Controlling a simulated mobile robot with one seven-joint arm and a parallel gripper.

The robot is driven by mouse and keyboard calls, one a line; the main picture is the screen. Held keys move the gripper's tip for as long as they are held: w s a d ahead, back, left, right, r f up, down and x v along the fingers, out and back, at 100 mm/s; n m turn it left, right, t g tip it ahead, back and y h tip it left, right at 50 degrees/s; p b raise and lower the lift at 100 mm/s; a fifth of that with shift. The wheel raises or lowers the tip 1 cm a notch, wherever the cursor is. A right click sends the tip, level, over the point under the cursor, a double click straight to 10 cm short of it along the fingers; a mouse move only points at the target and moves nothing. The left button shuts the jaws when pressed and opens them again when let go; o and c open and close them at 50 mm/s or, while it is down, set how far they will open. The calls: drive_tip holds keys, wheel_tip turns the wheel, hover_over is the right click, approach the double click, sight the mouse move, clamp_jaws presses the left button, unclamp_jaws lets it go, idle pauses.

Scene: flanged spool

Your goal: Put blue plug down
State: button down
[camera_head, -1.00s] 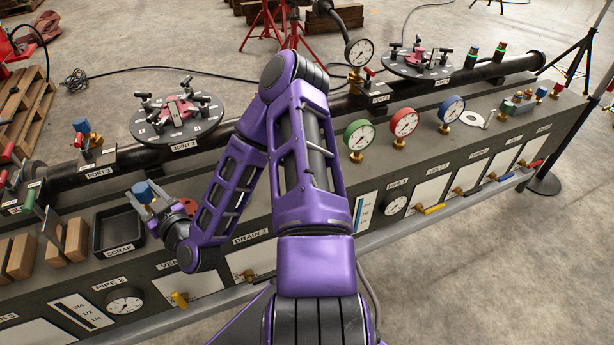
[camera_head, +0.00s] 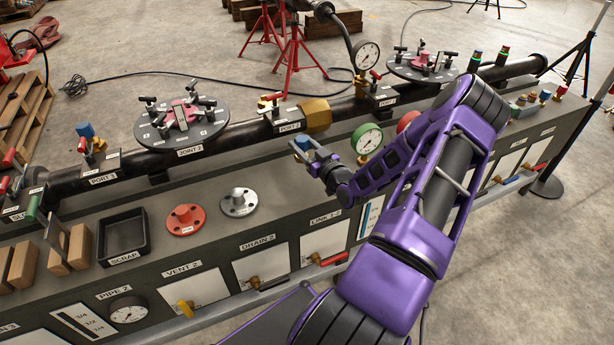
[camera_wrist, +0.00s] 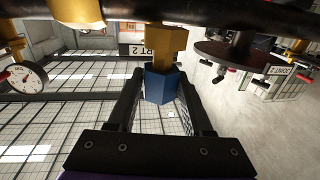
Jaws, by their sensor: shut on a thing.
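The blue plug (camera_head: 302,143) is in my gripper (camera_head: 308,155), above the bench and left of the green gauge. In the wrist view the plug's blue hex head (camera_wrist: 160,86) sits between the two fingers of the gripper (camera_wrist: 160,98). The gripper is shut on the blue head. Another blue-topped fitting (camera_head: 85,131) stands at Port 3 on the pipe.
The black scrap tray (camera_head: 122,238), a red flange (camera_head: 185,219) and a silver flange (camera_head: 239,202) are on the bench. The green gauge (camera_head: 367,139) stands close to my wrist. Small coloured plugs (camera_head: 525,101) stand at the far right.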

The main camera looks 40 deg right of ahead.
wheel_tip(320, 180, down, 8)
drive_tip(key=shift+f+b, duration=0.2)
drive_tip(key=shift+b, duration=0.2)
drive_tip(key=shift+f, duration=0.1)
drive_tip(key=shift+f, duration=0.15)
drive_tip(key=shift+c, duration=1.5)
unclamp_jaws()
drive_tip(key=shift+r, duration=0.35)
drive_tip(key=s+a, duration=0.1)
drive_tip(key=s, duration=1.1)
drive_tip(key=shift+f, duration=0.15)
